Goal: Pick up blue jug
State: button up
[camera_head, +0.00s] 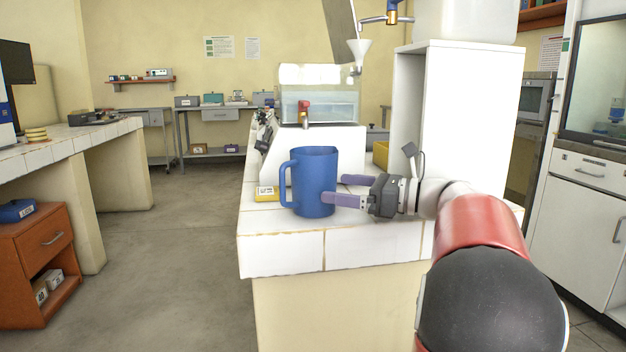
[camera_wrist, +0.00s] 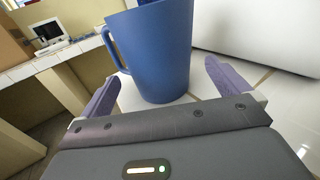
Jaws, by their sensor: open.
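The blue jug (camera_head: 316,183) stands upright on the white tiled counter (camera_head: 283,249), near its front left corner, with its handle on the left. In the wrist view the jug (camera_wrist: 160,52) stands ahead between the two purple fingers, its handle toward the left finger. My gripper (camera_head: 340,189) is open and comes in level from the right at the jug's lower part. In the head view one finger overlaps the jug's right side and the other is behind it. The fingers are on either side of the jug; I cannot tell whether they touch it.
A yellow box (camera_head: 266,193) lies just left of the jug. A white apparatus with a clear tank (camera_head: 320,105) stands behind it. A tall white open cabinet (camera_head: 470,125) rises behind my arm. Open floor (camera_head: 185,255) lies left of the counter.

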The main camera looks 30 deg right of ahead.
aim_at(314, 183)
jog(key=x, duration=0.6)
jog(key=shift+w+a+r, duration=0.1)
jog(key=shift+w+a, duration=0.05)
jog(key=shift+a, duration=0.25)
jog(key=c, duration=1.1)
jog(key=shift+c, duration=0.9)
jog(key=shift+r, duration=0.15)
